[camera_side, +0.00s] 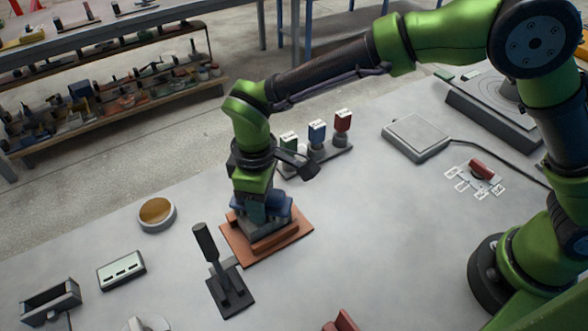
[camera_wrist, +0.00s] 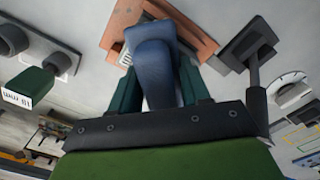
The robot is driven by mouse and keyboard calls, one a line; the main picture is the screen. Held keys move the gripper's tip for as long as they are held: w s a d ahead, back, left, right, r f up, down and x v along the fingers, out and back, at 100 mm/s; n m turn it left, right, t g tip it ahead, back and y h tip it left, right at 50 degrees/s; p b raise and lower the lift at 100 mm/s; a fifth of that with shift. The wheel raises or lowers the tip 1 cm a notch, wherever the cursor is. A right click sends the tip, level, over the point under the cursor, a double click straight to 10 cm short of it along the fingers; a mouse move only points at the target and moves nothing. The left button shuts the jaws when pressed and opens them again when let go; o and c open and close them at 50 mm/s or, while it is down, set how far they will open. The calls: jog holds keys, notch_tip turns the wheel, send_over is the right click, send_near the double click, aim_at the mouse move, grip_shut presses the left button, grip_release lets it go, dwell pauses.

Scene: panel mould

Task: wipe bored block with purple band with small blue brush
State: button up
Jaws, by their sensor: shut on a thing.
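My gripper (camera_side: 262,208) is low over a brown-orange board (camera_side: 236,240) in the side view. It is shut on a blue thing (camera_side: 273,208), which I take to be the small blue brush. In the wrist view the blue brush (camera_wrist: 152,62) is between the dark green fingers of my gripper (camera_wrist: 158,82), above the board (camera_wrist: 112,30). A grey form shows under the gripper in the side view; I cannot tell whether it is the bored block. No purple band shows, and I cannot tell whether the brush touches anything.
A black lever device (camera_side: 230,290) stands close in front of the board. Green, blue (camera_side: 317,132) and red pieces stand on a rack (camera_side: 326,160) behind. An amber-topped round dish (camera_side: 157,212) is at left. A grey plate (camera_side: 415,138) is at right.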

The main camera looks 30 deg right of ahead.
aim_at(242, 222)
jog(key=shift+d, duration=1.25)
jog(key=shift+a, duration=3.4)
jog(key=shift+w+a, duration=0.15)
jog(key=shift+d, duration=3.55)
jog(key=shift+a, duration=3.6)
notch_tip(242, 222, up, 8)
jog(key=shift+d, duration=0.15)
